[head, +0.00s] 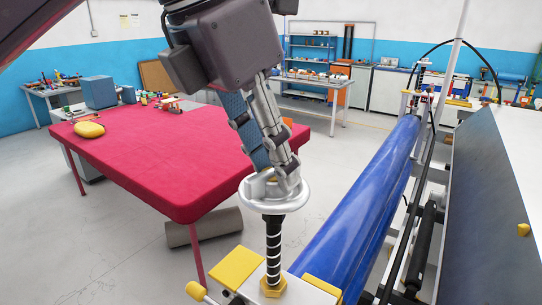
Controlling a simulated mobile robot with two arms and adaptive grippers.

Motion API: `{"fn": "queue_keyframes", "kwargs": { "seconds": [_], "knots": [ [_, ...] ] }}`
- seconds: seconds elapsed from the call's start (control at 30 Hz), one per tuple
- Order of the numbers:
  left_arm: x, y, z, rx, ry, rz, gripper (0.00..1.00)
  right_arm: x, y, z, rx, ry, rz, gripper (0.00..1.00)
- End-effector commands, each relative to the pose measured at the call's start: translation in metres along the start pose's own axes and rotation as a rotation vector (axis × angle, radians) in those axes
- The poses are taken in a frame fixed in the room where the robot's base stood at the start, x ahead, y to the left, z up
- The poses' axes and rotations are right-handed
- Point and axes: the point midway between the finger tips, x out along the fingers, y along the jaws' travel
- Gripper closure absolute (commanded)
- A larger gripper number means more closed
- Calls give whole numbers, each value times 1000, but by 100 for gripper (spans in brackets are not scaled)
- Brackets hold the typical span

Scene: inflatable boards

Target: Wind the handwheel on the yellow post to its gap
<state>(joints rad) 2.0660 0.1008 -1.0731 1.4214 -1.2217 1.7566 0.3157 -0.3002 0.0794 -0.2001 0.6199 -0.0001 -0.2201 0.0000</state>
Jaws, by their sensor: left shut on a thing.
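The silver handwheel (298,198) sits level on top of an upright black spindle with a white spiral stripe (273,240). The spindle rises from a yellow hex nut (272,287) on a pale block with yellow parts at its sides, at the bottom of the head view. My left gripper (272,172) points down from above and is shut on the handwheel near its hub. Its fingers hide part of the hub and the back of the rim. I cannot tell any mark for the gap. My right gripper is not in view.
A red-covered table (165,160) stands at the left, with a yellow bag (89,130) on it. A blue roll (362,215) runs along a machine frame right of the handwheel. A grey roll (205,228) lies on the floor. Benches and shelves line the back wall.

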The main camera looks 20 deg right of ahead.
Motion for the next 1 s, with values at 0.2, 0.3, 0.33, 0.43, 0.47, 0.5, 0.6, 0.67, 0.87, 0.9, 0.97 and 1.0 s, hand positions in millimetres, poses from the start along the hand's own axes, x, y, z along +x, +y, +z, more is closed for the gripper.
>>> {"fn": "queue_keyframes", "kwargs": {
  "seconds": [0.2, 0.3, 0.33, 0.43, 0.47, 0.5, 0.6, 0.67, 0.87, 0.9, 0.97, 1.0],
  "knots": [
    [-4, 1, 3, -3, -14, 3, 96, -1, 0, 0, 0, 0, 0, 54],
    [-4, 1, 3, -4, -14, 3, 69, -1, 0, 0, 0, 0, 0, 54],
    [-4, 1, 3, -4, -13, 3, 66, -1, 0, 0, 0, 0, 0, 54],
    [-3, 1, 2, -3, -10, 3, 55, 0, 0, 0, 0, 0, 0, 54],
    [-3, 1, 2, -3, -9, 2, 54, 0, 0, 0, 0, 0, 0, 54],
    [-2, 1, 2, -3, -8, 2, 54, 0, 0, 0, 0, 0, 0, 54],
    [-2, 0, 1, -2, -6, 1, 54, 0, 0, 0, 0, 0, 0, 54],
    [-2, 0, 1, -2, -5, 1, 54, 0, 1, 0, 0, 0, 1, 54],
    [-13, 0, 1, -2, -4, 3, 54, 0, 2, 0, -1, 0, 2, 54],
    [-19, 0, 1, -3, -5, 2, 54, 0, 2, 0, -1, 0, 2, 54],
    [-30, 0, 1, -3, -6, 3, 54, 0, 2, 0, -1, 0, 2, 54],
    [-39, 1, 1, -4, -7, 4, 54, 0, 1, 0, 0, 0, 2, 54]
  ]
}}
